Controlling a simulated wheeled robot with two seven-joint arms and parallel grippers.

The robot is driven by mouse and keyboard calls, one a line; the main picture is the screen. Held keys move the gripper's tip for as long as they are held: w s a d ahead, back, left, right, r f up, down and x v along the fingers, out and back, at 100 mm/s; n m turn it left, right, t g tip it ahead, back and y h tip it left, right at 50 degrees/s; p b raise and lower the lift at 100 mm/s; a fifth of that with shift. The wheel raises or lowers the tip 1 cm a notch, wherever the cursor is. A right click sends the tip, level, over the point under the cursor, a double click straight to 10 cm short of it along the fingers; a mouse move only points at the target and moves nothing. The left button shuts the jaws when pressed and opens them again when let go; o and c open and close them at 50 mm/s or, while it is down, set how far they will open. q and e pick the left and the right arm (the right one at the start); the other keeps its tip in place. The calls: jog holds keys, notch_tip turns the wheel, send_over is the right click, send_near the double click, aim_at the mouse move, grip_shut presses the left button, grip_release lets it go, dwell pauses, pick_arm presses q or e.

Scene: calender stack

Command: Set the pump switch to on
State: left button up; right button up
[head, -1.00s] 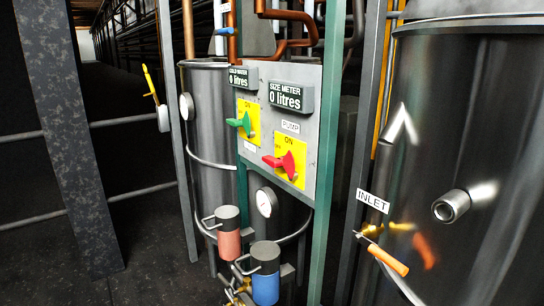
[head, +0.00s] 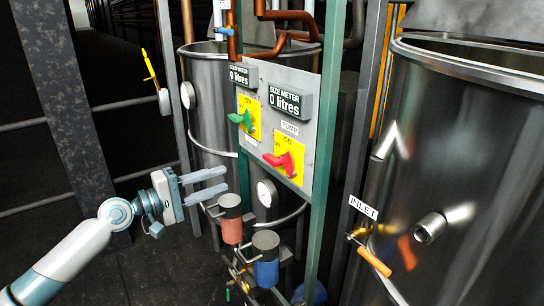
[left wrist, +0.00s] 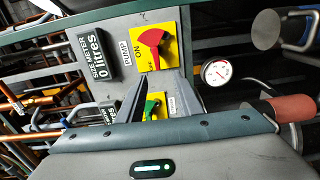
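The pump switch (head: 285,160) is a red handle on a yellow plate, low on the grey control panel (head: 306,131), under a PUMP label (head: 289,128). Its handle points left, away from the ON word above it. It also shows near the top of the left wrist view (left wrist: 153,42). A green-handled switch (head: 241,119) sits on another yellow plate to its left. My left gripper (head: 226,182) is open and empty, left of and below the panel, apart from both switches. My right gripper is not in view.
A red canister (head: 230,228) and a blue canister (head: 266,272) stand below the panel. A round gauge (head: 266,193) is just under it. Green posts (head: 328,150) flank the panel. A large metal tank (head: 470,170) with an INLET valve stands right.

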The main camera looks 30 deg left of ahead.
aim_at(268, 161)
pick_arm(q)
jog(key=shift+d+r, duration=0.1)
jog(key=shift+r, duration=0.35)
jog(key=p+x, duration=0.7)
jog(key=x, duration=0.9)
jog(key=shift+w+d+p, duration=0.1)
jog(key=shift+w+p, duration=0.1)
jog(key=shift+p, duration=0.15)
jog(key=shift+w+d, duration=0.2)
jog(key=shift+w, duration=0.25)
grip_shut()
